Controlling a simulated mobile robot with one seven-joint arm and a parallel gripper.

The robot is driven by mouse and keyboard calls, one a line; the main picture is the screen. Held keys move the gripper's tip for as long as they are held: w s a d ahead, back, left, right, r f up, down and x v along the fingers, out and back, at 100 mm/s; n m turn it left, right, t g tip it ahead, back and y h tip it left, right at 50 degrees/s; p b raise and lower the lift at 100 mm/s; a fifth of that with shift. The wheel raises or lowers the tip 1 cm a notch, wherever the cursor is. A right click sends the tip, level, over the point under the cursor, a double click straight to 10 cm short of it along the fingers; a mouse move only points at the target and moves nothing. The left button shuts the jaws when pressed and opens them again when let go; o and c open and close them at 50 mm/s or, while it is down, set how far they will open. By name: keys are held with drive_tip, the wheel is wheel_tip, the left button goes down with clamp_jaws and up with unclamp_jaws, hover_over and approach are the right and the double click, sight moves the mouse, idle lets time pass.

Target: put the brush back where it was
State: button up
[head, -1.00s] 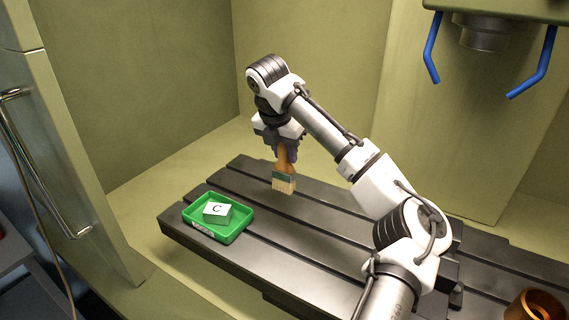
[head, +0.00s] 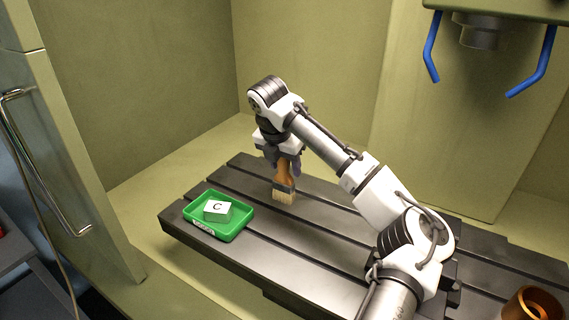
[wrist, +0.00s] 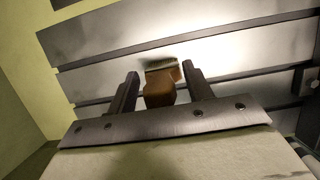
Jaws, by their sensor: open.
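The brush (head: 284,184) has a brown wooden handle, a dark band and pale bristles. In the head view it is on or just above the slotted dark table, tilted, bristle end down. My gripper (head: 282,158) is above it, around the handle's upper part. In the wrist view the brush (wrist: 160,90) lies between the two fingers of my gripper (wrist: 161,76), with a gap on each side. The jaws are open. Whether the bristles bear on the table is hard to tell.
A green tray (head: 246,213) holding a white-topped green block marked C (head: 217,210) stands on the slotted table (head: 325,240) to the left. A copper-coloured ring-shaped part (head: 533,304) is at the lower right. A spindle with blue hoses (head: 483,35) hangs at the upper right.

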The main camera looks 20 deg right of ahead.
drive_tip(key=b+v, duration=0.1)
drive_tip(key=v, duration=1.1)
drive_tip(key=shift+r, duration=0.15)
